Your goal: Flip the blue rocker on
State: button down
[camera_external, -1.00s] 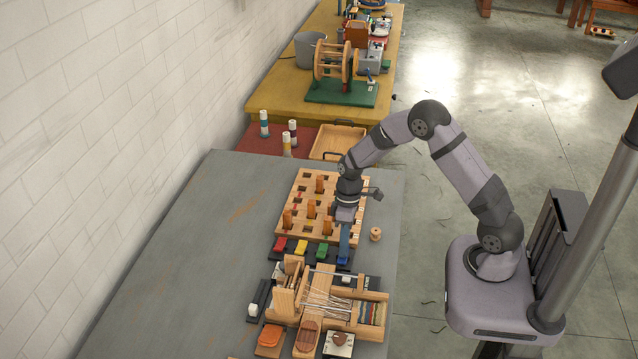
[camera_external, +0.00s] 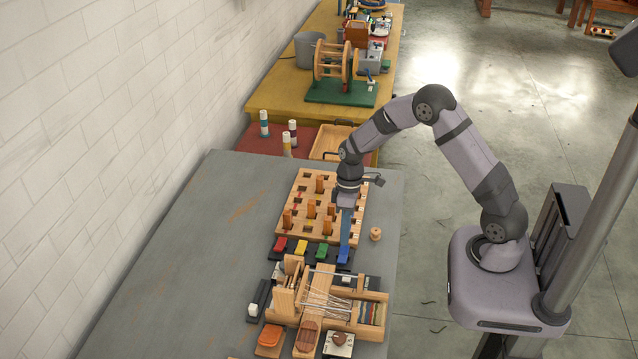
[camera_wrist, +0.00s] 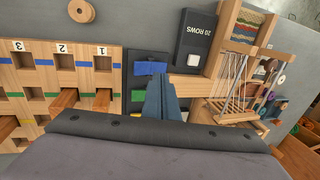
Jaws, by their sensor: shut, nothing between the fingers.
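The blue rocker (camera_external: 343,257) is at the right end of a row of coloured rockers on a dark base. It also shows in the wrist view (camera_wrist: 150,68), left of and just above my fingertips. Which way it is tilted I cannot tell. My gripper (camera_external: 346,242) has long blue fingers pointing down, shut with nothing between them. The fingertips are close above the blue rocker in the external view; whether they touch it is unclear. In the wrist view my gripper (camera_wrist: 160,82) partly covers the dark base beside the rocker.
Green (camera_external: 322,251), yellow (camera_external: 301,247) and red (camera_external: 280,245) rockers sit left of the blue one. A wooden peg board (camera_external: 296,198) stands behind. A small loom (camera_external: 340,300) stands close in front. A wooden spool (camera_external: 376,234) lies right. The grey table is clear at left.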

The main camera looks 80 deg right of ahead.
notch_tip(320, 180, up, 10)
jog(key=b, duration=0.2)
jog(key=shift+f, duration=0.25)
dwell(0.3)
